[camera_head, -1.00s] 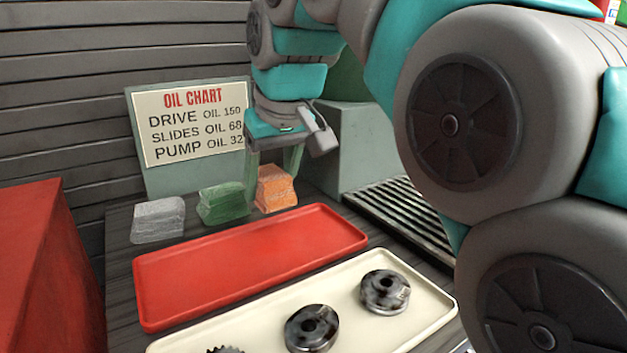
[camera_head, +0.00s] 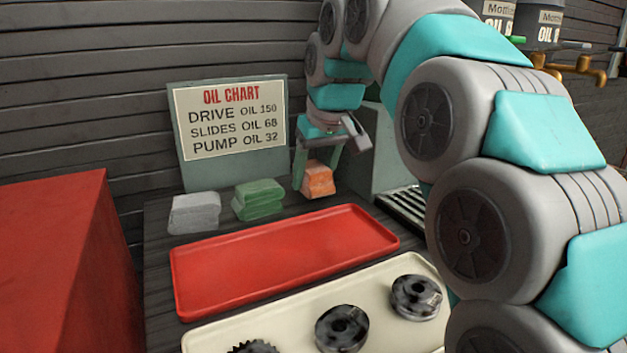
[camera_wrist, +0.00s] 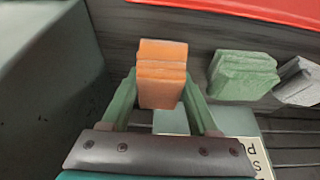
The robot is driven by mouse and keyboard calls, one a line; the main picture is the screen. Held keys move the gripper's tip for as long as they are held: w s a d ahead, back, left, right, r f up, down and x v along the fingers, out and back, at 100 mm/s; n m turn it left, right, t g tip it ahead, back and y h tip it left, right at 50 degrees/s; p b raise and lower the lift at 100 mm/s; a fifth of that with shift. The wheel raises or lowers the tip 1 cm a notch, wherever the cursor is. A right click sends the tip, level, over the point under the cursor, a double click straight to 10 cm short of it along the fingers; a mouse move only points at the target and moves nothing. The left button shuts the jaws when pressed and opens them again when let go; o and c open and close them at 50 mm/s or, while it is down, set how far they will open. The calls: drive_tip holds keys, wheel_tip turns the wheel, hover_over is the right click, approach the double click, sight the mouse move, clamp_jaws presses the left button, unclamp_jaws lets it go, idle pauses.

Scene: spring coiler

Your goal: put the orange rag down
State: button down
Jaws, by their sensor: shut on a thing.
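The orange rag (camera_head: 318,180) is a folded block at the right end of a row of rags at the back of the dark bench. My gripper (camera_head: 318,172) points down over it, with a green finger on either side. In the wrist view the orange rag (camera_wrist: 161,75) sits between the two fingers of my gripper (camera_wrist: 160,88), which are shut on it. The rag looks to be at bench level. I cannot tell whether its underside touches the bench.
A green rag (camera_head: 258,200) and a grey rag (camera_head: 194,213) lie to the left. A red tray (camera_head: 285,262) is in front, then a cream tray (camera_head: 215,340) with metal parts. The oil chart (camera_head: 230,122) stands behind. A grey-green block (camera_head: 372,150) and slatted grate (camera_head: 405,204) are right.

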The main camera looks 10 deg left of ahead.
sight(316, 168)
drive_tip(key=shift+f, duration=0.7)
drive_tip(key=shift+f, duration=0.1)
drive_tip(key=shift+c, duration=0.7)
unclamp_jaws()
drive_tip(key=p+v, duration=0.1)
drive_tip(key=v, duration=1.1)
drive_tip(key=shift+p, duration=0.35)
